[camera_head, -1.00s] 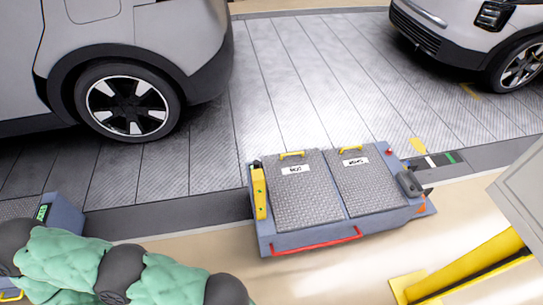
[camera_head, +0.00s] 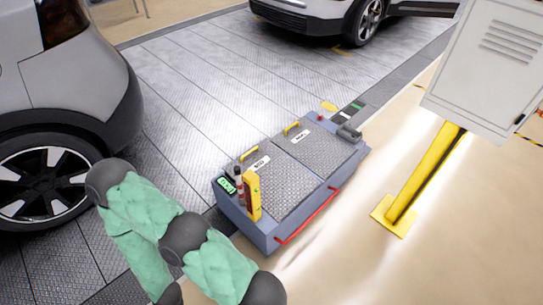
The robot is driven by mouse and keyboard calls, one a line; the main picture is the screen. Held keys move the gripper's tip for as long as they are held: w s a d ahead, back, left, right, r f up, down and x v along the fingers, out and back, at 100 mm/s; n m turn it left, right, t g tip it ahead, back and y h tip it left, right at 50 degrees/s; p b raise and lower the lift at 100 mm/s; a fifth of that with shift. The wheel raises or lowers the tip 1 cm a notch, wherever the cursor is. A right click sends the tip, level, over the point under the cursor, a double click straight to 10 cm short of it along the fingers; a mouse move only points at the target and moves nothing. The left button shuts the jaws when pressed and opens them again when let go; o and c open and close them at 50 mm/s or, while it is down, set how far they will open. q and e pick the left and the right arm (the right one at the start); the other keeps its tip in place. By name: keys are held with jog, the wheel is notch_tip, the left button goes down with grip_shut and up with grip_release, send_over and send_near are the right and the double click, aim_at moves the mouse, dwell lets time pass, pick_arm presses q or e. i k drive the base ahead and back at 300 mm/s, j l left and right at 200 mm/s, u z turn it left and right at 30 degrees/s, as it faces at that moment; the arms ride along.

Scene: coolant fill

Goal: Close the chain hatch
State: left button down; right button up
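A low blue-grey floor unit carries two closed grey tread-plate hatches with yellow handles and white labels. The left hatch (camera_head: 268,192) and the right hatch (camera_head: 322,148) both lie flat; their label text is too small to read surely, so I cannot tell which is the chain hatch. A yellow post (camera_head: 253,196) stands at the unit's left end, and a red bar (camera_head: 308,214) runs along its front side. My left arm, in a green sleeve, comes in at lower left in front of the unit. Neither gripper is in view.
A silver car (camera_head: 75,85) is close on the left, and another car (camera_head: 320,18) stands at the back. The beige floor (camera_head: 350,265) right of the unit is clear.

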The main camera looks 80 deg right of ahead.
aim_at(284, 184)
jog(key=i+l+z, duration=0.3)
jog(key=i+z, duration=0.15)
jog(key=i+l+z, duration=0.1)
jog(key=i+z, duration=0.3)
jog(key=i+j+z, duration=0.1)
jog(key=i+z, duration=0.35)
jog(key=i, duration=0.15)
jog(key=i+z, duration=0.25)
jog(key=z, duration=0.15)
jog(key=i+z, duration=0.2)
jog(key=z, duration=0.25)
jog(key=i+j+z, duration=0.2)
jog(key=z, duration=0.2)
jog(key=i+j+z, duration=0.2)
jog(key=z, duration=0.2)
jog(key=i+z, duration=0.25)
jog(key=z, duration=0.2)
jog(key=i+j+z, duration=0.1)
jog(key=i+z, duration=0.15)
jog(key=z, duration=0.15)
